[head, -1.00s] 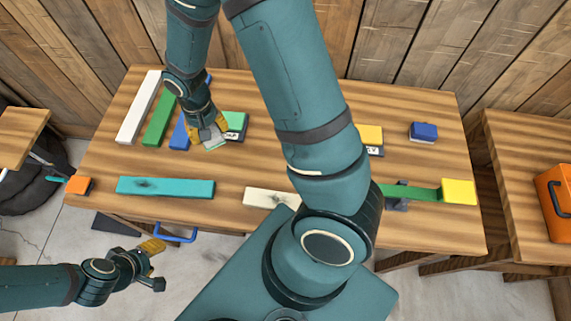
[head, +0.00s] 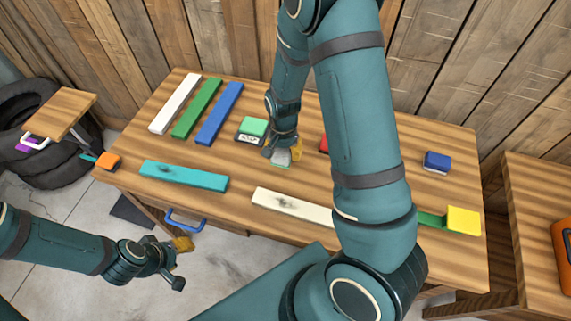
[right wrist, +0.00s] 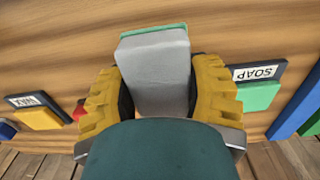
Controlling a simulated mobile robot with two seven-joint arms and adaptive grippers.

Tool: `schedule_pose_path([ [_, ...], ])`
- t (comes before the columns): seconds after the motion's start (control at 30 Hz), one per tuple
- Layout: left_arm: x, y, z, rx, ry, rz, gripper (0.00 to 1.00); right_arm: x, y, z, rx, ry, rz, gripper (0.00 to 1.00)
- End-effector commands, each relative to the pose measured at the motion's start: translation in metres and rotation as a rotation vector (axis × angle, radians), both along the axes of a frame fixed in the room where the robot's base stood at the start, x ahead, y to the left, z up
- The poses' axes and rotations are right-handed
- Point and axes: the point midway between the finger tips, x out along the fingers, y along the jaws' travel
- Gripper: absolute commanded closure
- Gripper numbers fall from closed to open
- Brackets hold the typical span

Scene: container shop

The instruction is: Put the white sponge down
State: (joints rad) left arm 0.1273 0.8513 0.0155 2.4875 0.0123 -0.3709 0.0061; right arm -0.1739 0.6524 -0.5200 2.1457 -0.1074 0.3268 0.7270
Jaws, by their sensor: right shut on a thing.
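The white sponge (right wrist: 155,75), a pale grey-white block with a green layer at its far end, is between the yellow fingers of my right gripper (right wrist: 158,92). In the head view my right gripper (head: 283,150) is low over the table, just right of the SOAP tray, shut on the sponge (head: 282,158). I cannot tell whether the sponge touches the tabletop. My left gripper (head: 178,262) is open and empty, off the table's front edge at lower left.
A green sponge (head: 254,126) sits on the SOAP tray (head: 250,139). A WAX tray (right wrist: 22,100) with a yellow block shows in the wrist view. White, green and blue bars (head: 219,113) lie back left; teal (head: 184,175) and cream bars (head: 295,206) lie in front. A blue sponge (head: 437,161) is right.

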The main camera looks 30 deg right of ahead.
Motion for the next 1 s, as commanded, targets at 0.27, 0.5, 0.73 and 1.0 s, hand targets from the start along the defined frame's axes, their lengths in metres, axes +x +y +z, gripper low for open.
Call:
schedule_pose_path([
  [0.27, -0.002, 0.0, -0.005, -0.001, 0.004, -0.003, 0.53, 0.0, 0.0, -0.025, 0.0, 0.001, 0.001, 0.75],
  [0.5, -0.004, -0.001, -0.011, -0.002, 0.008, -0.006, 0.53, -0.001, 0.0, -0.054, 0.001, 0.002, 0.002, 0.75],
  [0.73, -0.004, -0.001, -0.01, -0.002, 0.008, -0.006, 0.53, 0.0, 0.0, -0.054, 0.001, -0.001, 0.002, 0.75],
  [1.0, -0.005, -0.001, -0.012, -0.002, 0.011, -0.008, 0.53, 0.0, 0.0, -0.057, 0.001, -0.001, 0.002, 0.15],
])
